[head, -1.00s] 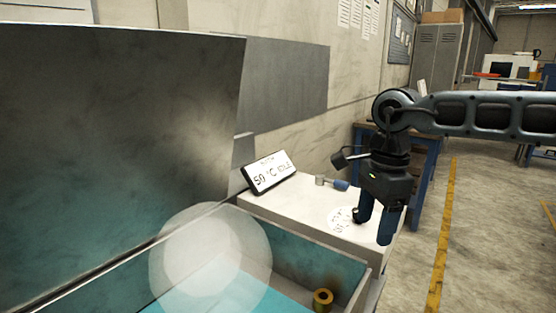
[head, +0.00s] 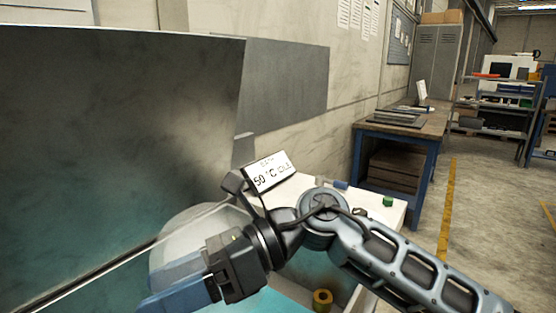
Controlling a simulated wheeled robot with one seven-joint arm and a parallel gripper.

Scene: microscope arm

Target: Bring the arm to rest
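My gripper (head: 165,293) is at the lower left of the head view, pointing left and slightly down, in front of a pale translucent dome (head: 188,228). Its blue fingers are seen from the side and run close to the bottom edge, so the gap between them cannot be made out. No object shows in them. My arm (head: 390,258) is bent and reaches in from the lower right, across the front of the white ledge.
A tilted display (head: 269,174) reads "50 °C IDLE". A teal-lined basin holds a brass-coloured ring-like piece (head: 322,298). A small green block (head: 388,201) sits on the white ledge (head: 375,208). A blue-legged workbench (head: 430,150) and open floor lie to the right.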

